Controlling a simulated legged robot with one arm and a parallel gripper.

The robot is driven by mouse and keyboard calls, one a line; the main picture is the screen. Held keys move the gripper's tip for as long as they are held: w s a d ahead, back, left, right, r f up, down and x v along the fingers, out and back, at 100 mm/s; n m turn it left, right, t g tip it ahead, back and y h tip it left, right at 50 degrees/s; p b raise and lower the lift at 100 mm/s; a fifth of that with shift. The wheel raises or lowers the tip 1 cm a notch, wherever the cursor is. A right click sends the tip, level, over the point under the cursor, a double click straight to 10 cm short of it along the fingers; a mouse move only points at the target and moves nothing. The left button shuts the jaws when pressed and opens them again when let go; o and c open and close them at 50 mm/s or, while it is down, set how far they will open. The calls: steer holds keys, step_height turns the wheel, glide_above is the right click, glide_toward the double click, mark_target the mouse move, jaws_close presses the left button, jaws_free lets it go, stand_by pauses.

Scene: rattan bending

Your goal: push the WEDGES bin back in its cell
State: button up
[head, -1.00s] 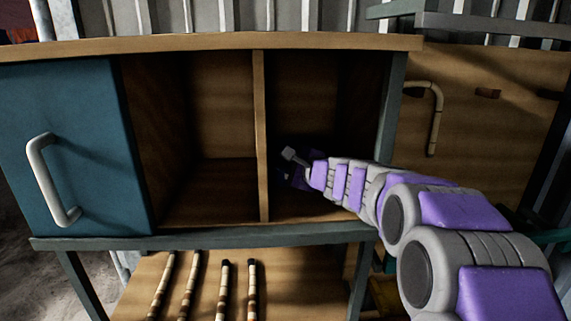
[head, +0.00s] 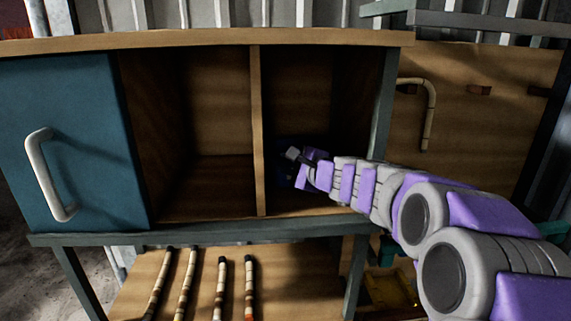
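No label reading WEDGES shows in the head view, and I cannot tell which thing is the bin. A wooden cabinet has an open left cell (head: 222,130) that looks empty and a shadowed right cell (head: 300,100). My gripper (head: 298,160) is inside the right cell, low and close to the centre divider (head: 258,130). A dark bluish shape (head: 287,173) sits in the shadow around my gripper; I cannot tell if it is part of a bin. The gripper's fingers are too small and dark to read. A teal panel (head: 85,90) with a white handle (head: 48,175) covers the cabinet's left end.
Several banded rattan poles (head: 220,285) lie on the lower shelf (head: 300,280). A bent cane (head: 430,110) hangs on the wooden board at right. The cabinet's grey right post (head: 385,120) is close beside my arm.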

steer(key=o, duration=0.5)
steer(key=shift+w+d+f, duration=0.1)
steer(key=shift+w+d, duration=0.05)
steer(key=shift+w, duration=0.05)
steer(key=shift+s, duration=0.1)
steer(key=shift+s+d, duration=0.1)
steer(key=v, duration=1.7)
steer(key=shift+b, duration=0.4)
steer(key=shift+d, duration=0.1)
steer(key=s+a+f+n+g+b, duration=0.3)
steer(key=s+a+f, duration=0.15)
steer(key=f, duration=0.45)
steer(key=s+a+f+n+g+b, duration=0.35)
steer(key=s+f, duration=0.25)
steer(key=f, duration=0.3)
steer(key=s+a+f+n+g+b, duration=0.35)
steer(key=s+f, duration=0.25)
steer(key=f, duration=0.3)
steer(key=s+d+f+n+g+h+b, duration=0.2)
steer(key=s+d+f+n+h+b, duration=0.1)
steer(key=s+f, duration=0.6)
steer(key=s+d+f+n+g+h+b, duration=0.3)
steer(key=s+d+f+n+h+b, duration=0.1)
steer(key=s+f, duration=0.5)
steer(key=shift+s+d+f+h+b, duration=0.35)
steer(key=shift+d+h+b, duration=0.25)
steer(key=shift+d+b, duration=0.4)
